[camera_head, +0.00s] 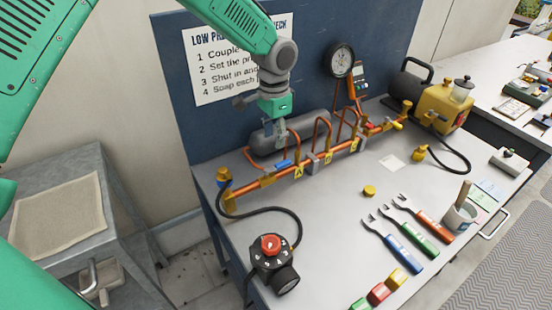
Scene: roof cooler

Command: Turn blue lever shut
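A blue lever (283,163) lies on the orange pipe run (300,168), near the left end. It appears to lie roughly along the pipe. My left gripper (281,138) points down just above and behind it, in front of the grey tank (300,133). A small gap seems to separate the fingertips from the lever. The fingers are too small and overlapped to tell whether they are open or shut, and I see nothing held in them. My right gripper is not in view.
A blue back panel with an instruction sheet (215,85) and a gauge (341,60) stands behind the pipes. A yellow pump (447,103) is at right. A black box with a red knob (271,245) and several forked tools (398,247) lie in front. The middle bench is mostly clear.

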